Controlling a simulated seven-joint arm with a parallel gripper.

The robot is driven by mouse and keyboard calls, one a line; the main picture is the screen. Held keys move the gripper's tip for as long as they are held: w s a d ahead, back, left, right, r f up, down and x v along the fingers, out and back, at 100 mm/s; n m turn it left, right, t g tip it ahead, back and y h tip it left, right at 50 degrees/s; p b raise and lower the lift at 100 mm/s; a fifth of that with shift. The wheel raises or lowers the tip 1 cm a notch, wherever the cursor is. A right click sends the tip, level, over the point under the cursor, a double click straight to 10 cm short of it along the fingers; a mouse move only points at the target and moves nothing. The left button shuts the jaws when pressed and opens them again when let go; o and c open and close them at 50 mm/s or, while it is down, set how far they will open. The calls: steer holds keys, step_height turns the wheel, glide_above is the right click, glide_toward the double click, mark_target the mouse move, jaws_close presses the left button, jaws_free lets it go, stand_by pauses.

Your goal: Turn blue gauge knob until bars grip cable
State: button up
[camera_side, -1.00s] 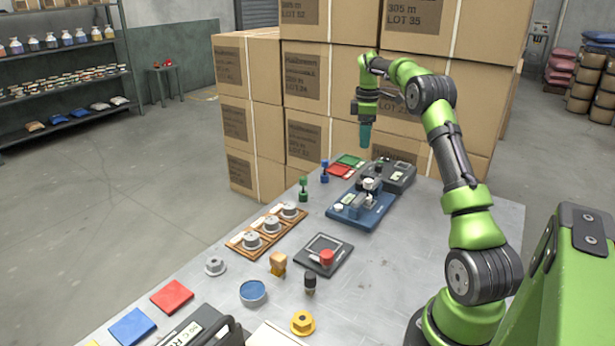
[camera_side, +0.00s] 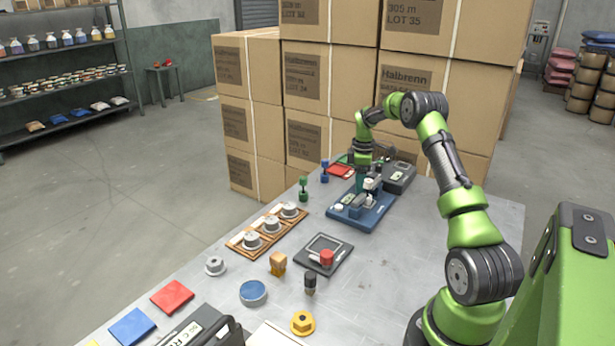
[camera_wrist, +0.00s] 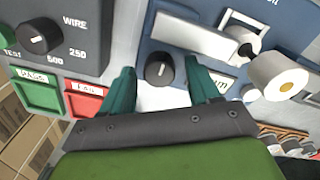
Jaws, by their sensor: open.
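The blue gauge (camera_side: 350,220) stands on the far part of the table; its blue body also fills the upper right of the wrist view (camera_wrist: 215,70). Its knob (camera_wrist: 159,70) is dark and round with a white pointer line. My gripper (camera_wrist: 158,66) has teal fingers, open, one on each side of the knob; I cannot tell whether they touch it. In the side view my gripper (camera_side: 360,182) points down at the gauge's far end. A grey bar (camera_wrist: 185,40) and a white cylinder with a tan end (camera_wrist: 280,76) show on the gauge. I cannot make out a cable between bars.
A dark grey tester (camera_wrist: 50,30) with a WIRE dial is close beside the gauge. Green (camera_wrist: 38,92) and red (camera_wrist: 84,100) trays lie nearby. A wooden rack of spools (camera_side: 240,243) and a dark scale (camera_side: 312,262) are nearer. Stacked cartons (camera_side: 320,140) stand behind the table.

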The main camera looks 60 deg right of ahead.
steer(key=c, duration=1)
steer(key=shift+c, duration=0.2)
